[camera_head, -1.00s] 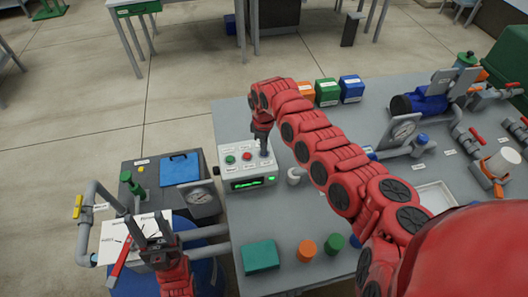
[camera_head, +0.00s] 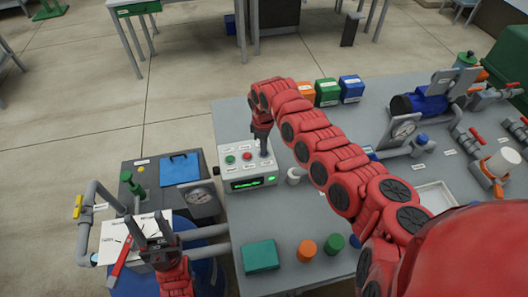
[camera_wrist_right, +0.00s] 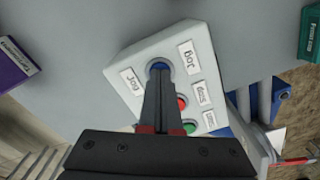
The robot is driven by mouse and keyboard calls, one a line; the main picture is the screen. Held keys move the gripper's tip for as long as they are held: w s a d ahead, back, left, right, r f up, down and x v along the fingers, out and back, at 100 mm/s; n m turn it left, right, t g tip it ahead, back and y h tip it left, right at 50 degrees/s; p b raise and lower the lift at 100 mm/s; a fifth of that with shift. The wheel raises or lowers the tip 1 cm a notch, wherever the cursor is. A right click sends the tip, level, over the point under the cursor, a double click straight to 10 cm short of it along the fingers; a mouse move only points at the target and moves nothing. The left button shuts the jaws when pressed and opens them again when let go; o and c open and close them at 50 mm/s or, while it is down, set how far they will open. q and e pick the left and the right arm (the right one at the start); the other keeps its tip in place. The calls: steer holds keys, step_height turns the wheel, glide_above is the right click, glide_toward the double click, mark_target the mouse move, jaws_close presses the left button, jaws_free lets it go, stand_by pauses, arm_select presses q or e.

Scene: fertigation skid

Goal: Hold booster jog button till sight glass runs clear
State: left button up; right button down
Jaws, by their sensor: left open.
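The pale control box (camera_head: 247,170) stands on the grey bench with a green button, a red button and a lit green display (camera_head: 247,183). In the right wrist view the blue jog button (camera_wrist_right: 159,67), with "Jog" labels beside it, is partly hidden by my fingertips. My right gripper (camera_head: 264,154) points down at this button, its fingers together in the wrist view (camera_wrist_right: 160,72); the tips appear to touch it, but how far it is pressed I cannot tell. I cannot clearly identify the sight glass.
A teal block (camera_head: 261,256), an orange cylinder (camera_head: 306,250) and a green cylinder (camera_head: 335,243) stand near the bench front. A white cup (camera_head: 294,176) is beside the box. Pipes, gauges and a blue motor (camera_head: 419,103) fill the right. A red-handled tool (camera_head: 120,262) lies at lower left.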

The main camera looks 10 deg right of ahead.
stand_by(0.4)
steer(key=shift+r+p, duration=0.85)
steer(key=shift+r, duration=0.35)
step_height(320, 180, up, 5)
steer(key=p, duration=0.2)
steer(key=shift+f+p, duration=0.2)
steer(key=shift+p, duration=0.1)
